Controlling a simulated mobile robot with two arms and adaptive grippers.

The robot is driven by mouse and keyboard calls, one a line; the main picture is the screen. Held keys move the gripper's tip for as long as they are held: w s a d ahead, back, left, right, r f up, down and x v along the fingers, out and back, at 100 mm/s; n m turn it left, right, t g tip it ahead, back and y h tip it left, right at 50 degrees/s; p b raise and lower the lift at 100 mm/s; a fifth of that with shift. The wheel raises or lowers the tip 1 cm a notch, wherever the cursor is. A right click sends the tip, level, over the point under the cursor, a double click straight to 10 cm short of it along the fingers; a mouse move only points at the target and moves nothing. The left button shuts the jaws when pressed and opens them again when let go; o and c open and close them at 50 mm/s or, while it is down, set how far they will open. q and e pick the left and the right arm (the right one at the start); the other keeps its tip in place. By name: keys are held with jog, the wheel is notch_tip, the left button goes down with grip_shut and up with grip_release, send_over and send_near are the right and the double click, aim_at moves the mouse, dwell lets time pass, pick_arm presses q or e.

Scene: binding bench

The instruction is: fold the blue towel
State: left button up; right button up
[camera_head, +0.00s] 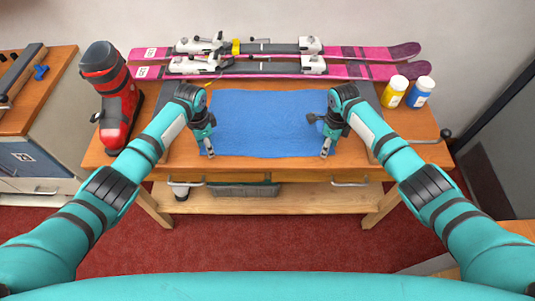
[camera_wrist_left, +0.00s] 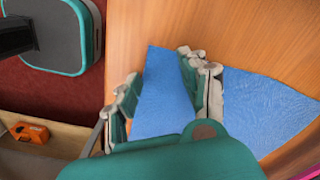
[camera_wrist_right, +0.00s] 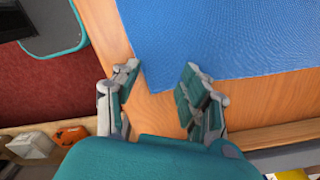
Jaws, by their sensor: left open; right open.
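The blue towel (camera_head: 268,120) lies spread on the wooden bench top, with its near edge close to the bench's front. My left gripper (camera_head: 210,153) is open at the towel's near left corner. In the left wrist view the towel (camera_wrist_left: 265,108) shows between the open fingers (camera_wrist_left: 163,72) and beyond one of them. My right gripper (camera_head: 326,153) is open at the near right corner. In the right wrist view a corner of the towel (camera_wrist_right: 225,35) lies between the open fingers (camera_wrist_right: 160,75). Whether the fingertips touch the cloth cannot be told.
Pink skis (camera_head: 365,52) with white bindings lie along the back of the bench (camera_head: 180,158). A red ski boot (camera_head: 114,105) stands at the left. A yellow bottle (camera_head: 394,92) and a blue-labelled bottle (camera_head: 419,92) stand at the right. A drawer cabinet (camera_head: 35,160) is left of the bench.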

pick_arm(q)
jog(key=shift+f, duration=0.1)
jog(key=shift+c, duration=0.2)
pick_arm(e)
jog(key=shift+f, duration=0.1)
jog(key=shift+c, duration=0.2)
pick_arm(q)
jog(key=shift+s+f, duration=0.15)
grip_shut()
pick_arm(e)
jog(key=shift+s+f, duration=0.1)
grip_shut()
pick_arm(q)
jog(key=shift+s, duration=0.1)
pick_arm(e)
jog(key=shift+s, duration=0.1)
